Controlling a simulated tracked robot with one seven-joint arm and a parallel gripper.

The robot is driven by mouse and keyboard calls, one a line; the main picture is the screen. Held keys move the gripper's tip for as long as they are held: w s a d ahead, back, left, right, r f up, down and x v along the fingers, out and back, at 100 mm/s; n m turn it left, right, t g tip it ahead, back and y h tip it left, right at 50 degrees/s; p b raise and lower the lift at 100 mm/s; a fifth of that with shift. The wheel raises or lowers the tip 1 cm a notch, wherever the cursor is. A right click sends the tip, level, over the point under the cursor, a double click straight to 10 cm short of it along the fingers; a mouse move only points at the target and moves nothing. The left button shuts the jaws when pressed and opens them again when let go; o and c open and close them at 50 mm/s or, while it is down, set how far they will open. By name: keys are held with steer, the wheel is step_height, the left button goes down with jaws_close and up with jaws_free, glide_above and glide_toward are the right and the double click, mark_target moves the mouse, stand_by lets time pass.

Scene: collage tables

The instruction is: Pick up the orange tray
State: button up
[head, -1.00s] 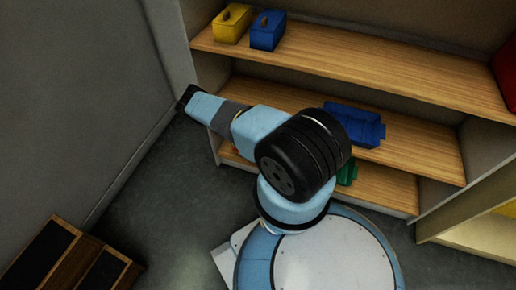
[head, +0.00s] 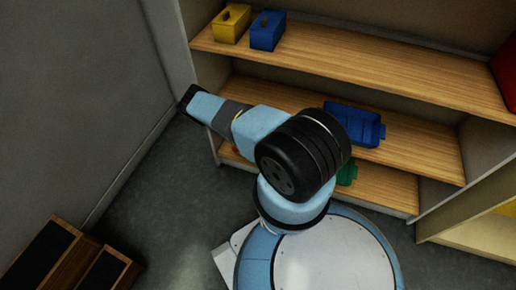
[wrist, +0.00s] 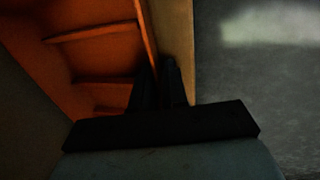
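The orange tray (wrist: 95,45) fills the upper left of the wrist view; its inside has several ridges or dividers. My gripper (wrist: 160,72) is at the tray's right-hand wall, with one dark finger on each side of the rim. The fingers are close together and look shut on that wall. The picture is dark there, so the contact itself is hard to see. In the head view only a small orange patch (head: 236,149) shows below my forearm, at the lower shelf's left end. My arm hides the rest, and the fingers are not clear there.
A wooden shelf unit (head: 400,75) stands ahead. A yellow box (head: 231,23) and a blue box (head: 267,30) are on its top board. A blue bin (head: 355,122) is on the middle board, a green one (head: 347,173) lower. Dark-topped wooden boxes (head: 50,255) lie lower left.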

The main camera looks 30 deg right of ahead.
jaws_close()
steer(key=shift+r, duration=0.45)
step_height(320, 180, up, 3)
steer(key=shift+f, duration=0.2)
steer(key=s+a+r, duration=0.2)
steer(key=s+r, duration=0.8)
steer(key=s, duration=0.3)
steer(key=shift+s+a, duration=0.15)
steer(key=shift+s, duration=0.25)
